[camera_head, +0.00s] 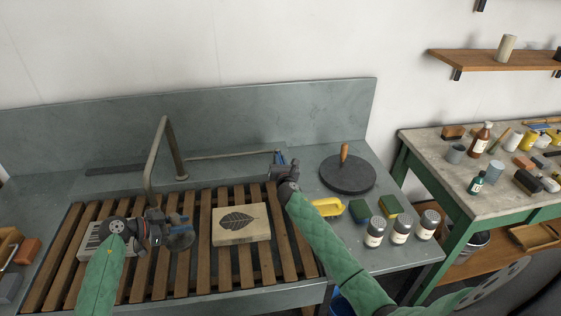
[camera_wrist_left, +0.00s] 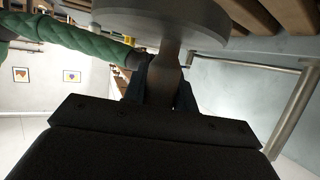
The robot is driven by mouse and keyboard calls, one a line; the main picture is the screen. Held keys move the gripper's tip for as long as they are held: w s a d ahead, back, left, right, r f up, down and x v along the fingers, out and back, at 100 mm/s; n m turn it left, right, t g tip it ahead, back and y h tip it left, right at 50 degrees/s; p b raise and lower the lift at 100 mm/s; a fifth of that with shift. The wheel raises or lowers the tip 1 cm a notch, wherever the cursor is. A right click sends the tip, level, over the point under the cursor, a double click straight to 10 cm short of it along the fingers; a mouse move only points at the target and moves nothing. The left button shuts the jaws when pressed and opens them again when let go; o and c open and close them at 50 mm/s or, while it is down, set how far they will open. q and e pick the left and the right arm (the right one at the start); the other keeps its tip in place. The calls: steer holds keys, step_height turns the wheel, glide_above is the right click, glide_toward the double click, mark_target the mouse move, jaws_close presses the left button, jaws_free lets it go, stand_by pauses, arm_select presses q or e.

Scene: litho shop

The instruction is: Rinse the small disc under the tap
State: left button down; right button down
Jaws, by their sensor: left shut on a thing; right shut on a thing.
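My left gripper (camera_head: 168,228) is shut on the handle of the small grey disc (camera_head: 182,239) and holds it over the slatted rack. In the left wrist view the handle (camera_wrist_left: 168,70) runs between the fingers up to the disc (camera_wrist_left: 165,18). I cannot make out any water. My right gripper (camera_head: 281,161) is shut on the far end of the tap's long thin lever (camera_head: 228,155).
A leaf-printed stone (camera_head: 240,225) lies on the wooden slats (camera_head: 205,262), and another stone (camera_head: 92,240) lies behind my left arm. A cluttered bench (camera_head: 425,160) is further right.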

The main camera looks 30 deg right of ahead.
steer(key=shift+a, duration=0.15)
steer(key=shift+w+a+m+g+h, duration=0.15)
steer(key=shift+a+m+g+h, duration=0.2)
steer(key=shift+m+h, duration=0.35)
steer(key=shift+w+a+m+g+h, duration=0.2)
steer(key=shift+m+g+h, duration=0.2)
steer(key=shift+h, duration=0.5)
steer(key=c, duration=1.4)
jaws_free()
steer(key=shift+c, duration=0.2)
steer(key=shift+s, duration=0.15)
steer(key=v, duration=1.1)
steer(key=shift+s+a, duration=0.3)
steer(key=shift+f, duration=0.1)
